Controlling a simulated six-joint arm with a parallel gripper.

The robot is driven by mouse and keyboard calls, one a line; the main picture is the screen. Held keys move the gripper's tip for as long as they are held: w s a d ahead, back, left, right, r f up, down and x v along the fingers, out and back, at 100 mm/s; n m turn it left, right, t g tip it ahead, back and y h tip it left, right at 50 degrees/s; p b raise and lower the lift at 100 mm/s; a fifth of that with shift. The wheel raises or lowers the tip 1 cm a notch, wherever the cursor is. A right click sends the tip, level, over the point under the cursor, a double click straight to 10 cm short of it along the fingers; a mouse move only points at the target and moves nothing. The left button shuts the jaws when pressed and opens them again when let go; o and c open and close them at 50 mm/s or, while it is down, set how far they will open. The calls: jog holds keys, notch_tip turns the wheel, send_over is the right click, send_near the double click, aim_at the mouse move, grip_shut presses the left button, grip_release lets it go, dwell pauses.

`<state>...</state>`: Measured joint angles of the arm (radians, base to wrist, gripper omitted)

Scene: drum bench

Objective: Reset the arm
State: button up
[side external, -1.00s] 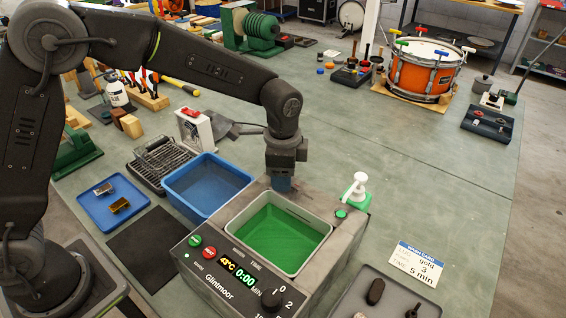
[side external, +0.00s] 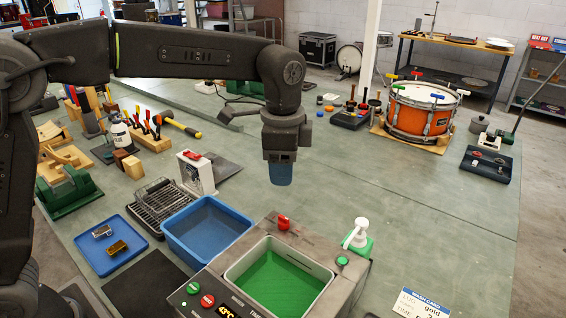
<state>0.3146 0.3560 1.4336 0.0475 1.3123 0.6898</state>
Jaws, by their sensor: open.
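My gripper (side external: 280,174) hangs pointing down in the air, above and behind the grey washer (side external: 210,264). Its blue-grey end shows from the side, and I see nothing held in it. It is open and apart from everything below. My arm reaches across the top of the picture from the left. The washer's tank (side external: 275,282) holds green liquid, and a red knob (side external: 283,221) stands at its back edge.
A blue basin (side external: 207,230) and a wire rack (side external: 160,204) stand left of the washer. A blue tray (side external: 109,245) holds two small metal parts. An orange drum (side external: 424,107) is farther back. The bench between is clear.

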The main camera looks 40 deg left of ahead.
jog(key=s+a+r+n+t, duration=0.35)
jog(key=s+a+n, duration=0.25)
jog(key=s+a, duration=0.45)
jog(key=s+a+f+n, duration=0.1)
jog(key=s+f+n, duration=0.1)
jog(key=s, duration=0.4)
jog(key=s+a+f+n+t, duration=0.1)
jog(key=s+n, duration=0.2)
jog(key=s, duration=0.3)
jog(key=shift+a+f+n, duration=0.3)
jog(key=shift+a+f, duration=0.05)
jog(key=shift+a, duration=0.05)
